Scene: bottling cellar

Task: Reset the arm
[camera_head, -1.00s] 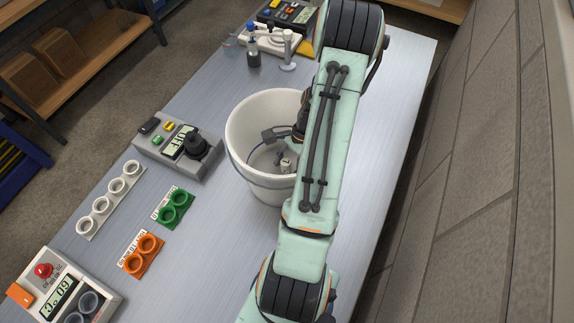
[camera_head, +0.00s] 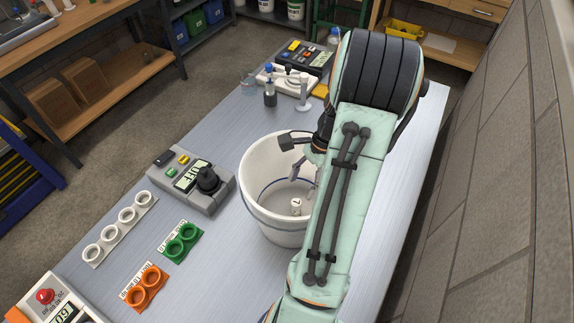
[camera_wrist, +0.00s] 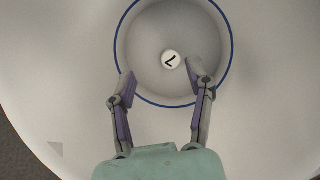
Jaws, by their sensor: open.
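My gripper (camera_wrist: 160,80) is open and empty in the wrist view, its two fingers spread above the inside of a white bucket (camera_wrist: 60,75). Below it, a small white round piece with a black mark like a 7 or 1 (camera_wrist: 171,59) lies on the bucket floor. In the head view, the gripper (camera_head: 306,180) shows partly at the bucket's (camera_head: 262,165) upper right, with my arm hiding the bucket's right side. The white piece (camera_head: 296,206) shows inside the bucket there.
A grey device with a black knob (camera_head: 208,182) stands left of the bucket. White (camera_head: 120,229), green (camera_head: 181,240) and orange (camera_head: 146,288) ring holders lie on the table at left. Bottles (camera_head: 270,92) and a keypad device (camera_head: 306,58) stand at the back.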

